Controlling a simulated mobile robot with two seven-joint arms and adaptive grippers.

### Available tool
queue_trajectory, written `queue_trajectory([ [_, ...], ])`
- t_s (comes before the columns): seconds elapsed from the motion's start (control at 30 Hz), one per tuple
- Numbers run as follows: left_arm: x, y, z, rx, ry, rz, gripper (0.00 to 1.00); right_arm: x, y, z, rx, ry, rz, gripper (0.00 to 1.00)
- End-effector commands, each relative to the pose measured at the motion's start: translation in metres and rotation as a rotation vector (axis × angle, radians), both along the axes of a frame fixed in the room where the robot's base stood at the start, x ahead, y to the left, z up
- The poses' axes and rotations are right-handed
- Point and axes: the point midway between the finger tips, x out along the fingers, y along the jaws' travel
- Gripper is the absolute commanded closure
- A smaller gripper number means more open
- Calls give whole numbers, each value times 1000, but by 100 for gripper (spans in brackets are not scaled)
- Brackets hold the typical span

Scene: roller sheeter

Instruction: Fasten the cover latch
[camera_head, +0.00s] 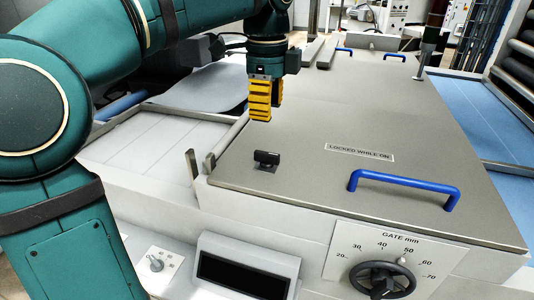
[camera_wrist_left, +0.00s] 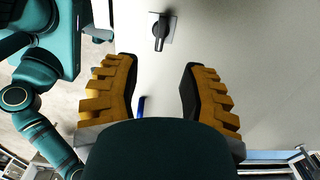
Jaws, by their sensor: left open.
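The cover latch is a small black knob (camera_head: 266,160) on a plate near the left front edge of the flat grey cover (camera_head: 300,110). In the left wrist view the latch (camera_wrist_left: 161,30) shows a round hub and a short lever, beyond the fingertips and roughly centred between them. My left gripper (camera_head: 262,116) has yellow ribbed fingers pointing down above the cover, behind the latch and apart from it. In the left wrist view its fingers (camera_wrist_left: 158,70) are spread with nothing between them. My right gripper is not in view.
A blue handle (camera_head: 405,184) stands up from the cover's front, right of the latch. A label (camera_head: 359,151) reads "LOCKED WHILE ON". The gate dial (camera_head: 383,280) is on the front panel, with a dark display (camera_head: 243,275) to its left. An upright metal bracket (camera_head: 192,165) stands left of the cover.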

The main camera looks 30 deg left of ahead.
Motion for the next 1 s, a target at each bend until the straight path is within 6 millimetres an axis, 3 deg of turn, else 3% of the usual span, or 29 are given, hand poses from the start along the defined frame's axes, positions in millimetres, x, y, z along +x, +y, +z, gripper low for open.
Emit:
queue_trajectory([
  [0.2,-1,0,-48,0,3,1,58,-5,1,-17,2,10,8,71],
  [0.5,0,0,-97,0,2,2,58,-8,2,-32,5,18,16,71],
  [0.7,0,0,-111,-1,0,1,58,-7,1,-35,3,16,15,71],
  [1.0,0,0,-113,-1,0,1,58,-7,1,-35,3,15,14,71],
])
